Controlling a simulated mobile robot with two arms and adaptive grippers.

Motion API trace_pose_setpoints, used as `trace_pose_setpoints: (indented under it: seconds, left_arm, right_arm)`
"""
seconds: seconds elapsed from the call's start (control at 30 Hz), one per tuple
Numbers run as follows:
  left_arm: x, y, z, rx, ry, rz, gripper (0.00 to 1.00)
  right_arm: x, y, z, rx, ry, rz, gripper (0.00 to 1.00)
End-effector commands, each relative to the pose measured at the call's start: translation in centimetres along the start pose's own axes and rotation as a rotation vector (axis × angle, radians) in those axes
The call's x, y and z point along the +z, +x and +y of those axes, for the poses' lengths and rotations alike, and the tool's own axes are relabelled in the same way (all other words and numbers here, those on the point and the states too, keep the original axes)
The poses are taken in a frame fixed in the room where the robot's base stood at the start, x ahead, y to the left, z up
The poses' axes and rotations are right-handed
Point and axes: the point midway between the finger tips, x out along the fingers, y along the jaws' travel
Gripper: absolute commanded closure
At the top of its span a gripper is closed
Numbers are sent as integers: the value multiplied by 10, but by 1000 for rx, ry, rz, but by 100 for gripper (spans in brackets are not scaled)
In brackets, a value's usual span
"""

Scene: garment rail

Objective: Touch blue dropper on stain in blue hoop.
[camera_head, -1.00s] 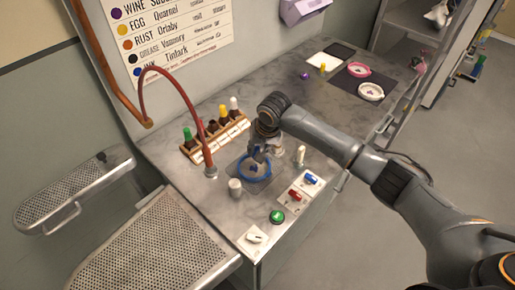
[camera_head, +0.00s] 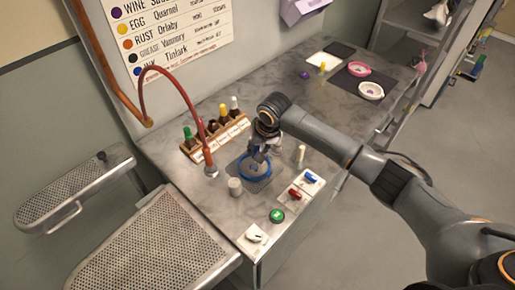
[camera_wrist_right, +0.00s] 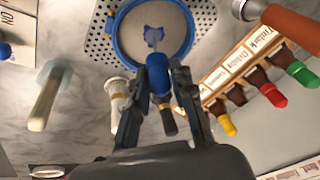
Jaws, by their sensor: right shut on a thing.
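My right gripper (camera_head: 262,153) is low over the blue hoop (camera_head: 255,181). In the right wrist view my right gripper (camera_wrist_right: 158,72) is shut on the blue dropper (camera_wrist_right: 158,76), whose blue bulb shows between the fingers. The blue hoop (camera_wrist_right: 117,40) lies on a perforated plate and frames pale cloth with a blue stain (camera_wrist_right: 153,37). The dropper overlaps the hoop's near rim in the picture, just below the stain; I cannot tell whether it touches the cloth. The dropper is mostly hidden in the head view. My left gripper is out of view.
A rack (camera_head: 217,143) of capped bottles stands behind the hoop. A red hose with a metal nozzle (camera_head: 211,170) is left of it. Switches and a green button (camera_head: 277,216) are in front. Pink and white hoops (camera_head: 371,91) lie far right.

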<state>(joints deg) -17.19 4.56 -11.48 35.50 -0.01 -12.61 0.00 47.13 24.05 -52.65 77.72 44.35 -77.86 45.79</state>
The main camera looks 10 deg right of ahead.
Motion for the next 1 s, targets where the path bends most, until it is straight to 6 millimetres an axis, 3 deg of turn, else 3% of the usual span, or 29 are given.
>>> trace_pose_setpoints:
  seconds: [1.0]
  left_arm:
    - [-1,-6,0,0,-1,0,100]
  right_arm:
    - [2,2,1,1,0,-3,90]
